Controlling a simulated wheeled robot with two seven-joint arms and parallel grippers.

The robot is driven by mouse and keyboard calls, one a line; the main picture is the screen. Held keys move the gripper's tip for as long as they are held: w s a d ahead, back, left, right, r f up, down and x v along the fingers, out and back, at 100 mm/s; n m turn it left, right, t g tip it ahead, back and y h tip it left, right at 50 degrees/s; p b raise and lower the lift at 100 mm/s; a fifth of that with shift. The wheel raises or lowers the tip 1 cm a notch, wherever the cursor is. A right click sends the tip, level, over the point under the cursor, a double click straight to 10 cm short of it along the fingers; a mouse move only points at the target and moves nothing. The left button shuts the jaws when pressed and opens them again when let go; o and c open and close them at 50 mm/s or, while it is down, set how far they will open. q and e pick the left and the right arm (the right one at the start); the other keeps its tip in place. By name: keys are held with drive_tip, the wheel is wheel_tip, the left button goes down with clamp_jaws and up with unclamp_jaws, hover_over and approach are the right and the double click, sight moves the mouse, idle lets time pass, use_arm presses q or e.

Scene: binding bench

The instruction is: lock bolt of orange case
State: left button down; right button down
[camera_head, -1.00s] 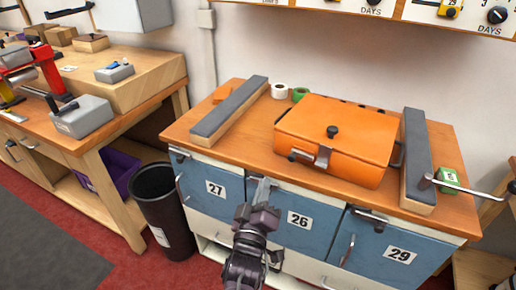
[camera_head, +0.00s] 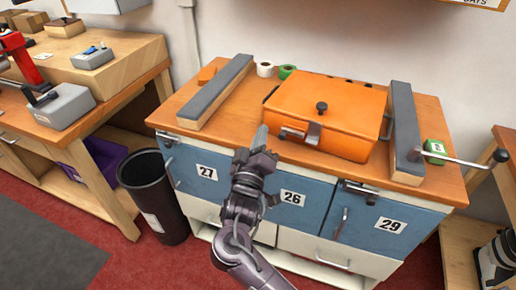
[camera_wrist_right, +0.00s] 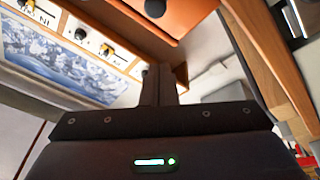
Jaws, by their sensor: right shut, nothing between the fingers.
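The orange case (camera_head: 345,103) sits closed on the wooden bench top, with a dark round knob (camera_head: 321,107) on its lid. On its front are a metal bolt (camera_head: 293,133) at the left and a grey latch plate (camera_head: 313,134) beside it. My right gripper (camera_head: 262,134) is shut and empty, its fingertips pointing up just left of the bolt, with a small apparent gap. In the right wrist view the shut fingers (camera_wrist_right: 159,84) point toward an orange surface at the top; the bolt cannot be made out there. My left gripper is not in view.
Grey-topped bars stand left (camera_head: 216,92) and right (camera_head: 405,130) of the case. White (camera_head: 265,69) and green (camera_head: 287,71) tape rolls lie behind. A crank handle (camera_head: 460,160) juts out at the right. Numbered blue doors line the bench front.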

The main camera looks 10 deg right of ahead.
drive_tip(key=x, duration=0.4)
drive_tip(key=shift+s+d+f, duration=0.3)
drive_tip(key=shift+s+f, duration=0.05)
drive_tip(key=shift+f, duration=0.2)
drive_tip(key=shift+s+d+f, duration=0.35)
drive_tip(key=shift+s+f, duration=0.05)
drive_tip(key=shift+f, duration=0.15)
drive_tip(key=shift+s+d+f, duration=0.15)
drive_tip(key=shift+s+d, duration=0.05)
drive_tip(key=shift+s, duration=0.05)
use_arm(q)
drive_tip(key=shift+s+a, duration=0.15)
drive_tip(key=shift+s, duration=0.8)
use_arm(e)
drive_tip(key=shift+s+d+f, duration=0.1)
drive_tip(key=shift+d+f, duration=0.05)
drive_tip(key=shift+f, duration=0.15)
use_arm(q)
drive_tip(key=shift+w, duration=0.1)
